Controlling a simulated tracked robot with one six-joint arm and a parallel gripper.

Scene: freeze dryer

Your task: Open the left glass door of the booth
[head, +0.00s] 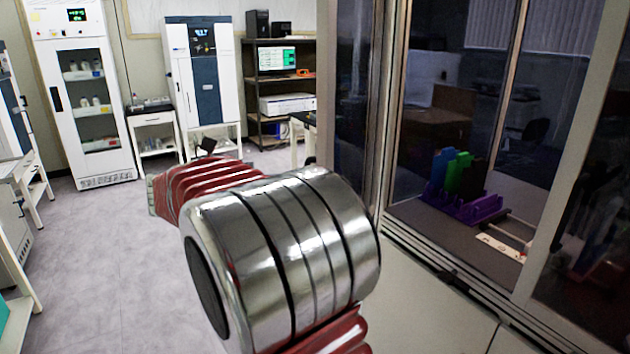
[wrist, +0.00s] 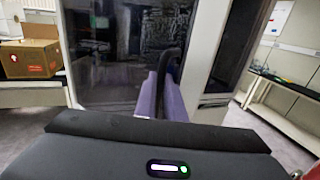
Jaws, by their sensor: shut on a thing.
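The booth stands at the right in the head view, with pale metal frames around dark glass. Its left glass door (wrist: 125,45) shows in the wrist view as a dark reflective pane in a pale frame. My gripper (wrist: 164,88) shows there by its purple fingers, shut on a dark, curved door handle (wrist: 172,65) at the pane's right side. The fingertips partly hide the handle. I cannot make out my gripper in the head view, where my silver and red arm fills the middle. I cannot tell how far the door stands open.
Green, blue and purple racks (head: 465,180) stand inside the booth. A white glass-fronted cabinet (head: 85,95), a white and blue unit (head: 205,75) and a dark shelf (head: 282,90) line the back. Grey floor (head: 95,240) is clear at left. The wrist view shows a cardboard box (wrist: 30,58).

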